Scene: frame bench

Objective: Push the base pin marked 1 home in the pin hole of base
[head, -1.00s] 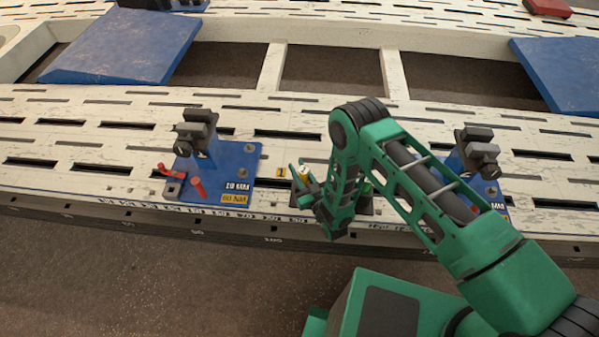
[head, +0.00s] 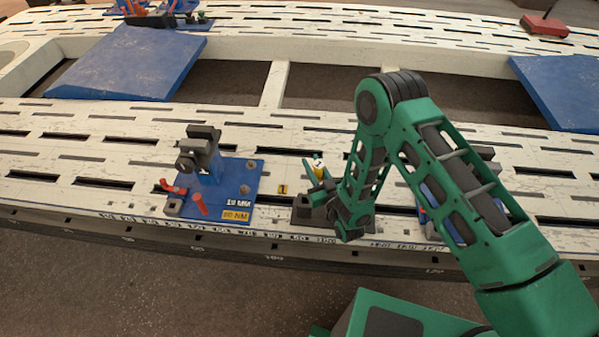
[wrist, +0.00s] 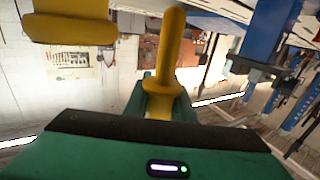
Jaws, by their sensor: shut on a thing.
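My gripper (head: 318,174) is above the near rail of the frame bench, right of the left blue base plate. It is shut on a yellow pin (head: 319,169) with a pale, dark-marked top. In the wrist view, the yellow flanged pin (wrist: 172,50) stands out between the green fingers (wrist: 158,97). I cannot read its number. A yellow tag marked 1 (head: 283,189) lies on the rail beside a dark block (head: 305,209), below my gripper. The left blue base plate (head: 232,190) carries a dark clamp (head: 200,150) and shows round holes. Which hole is the pin hole, I cannot tell.
A second blue stand (head: 435,205) is mostly hidden behind my arm. Red handles (head: 199,203) stick up at the left plate. Blue ramps (head: 130,62) lie beyond the near rail. A large yellow shape (wrist: 72,22) fills the wrist view's top left.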

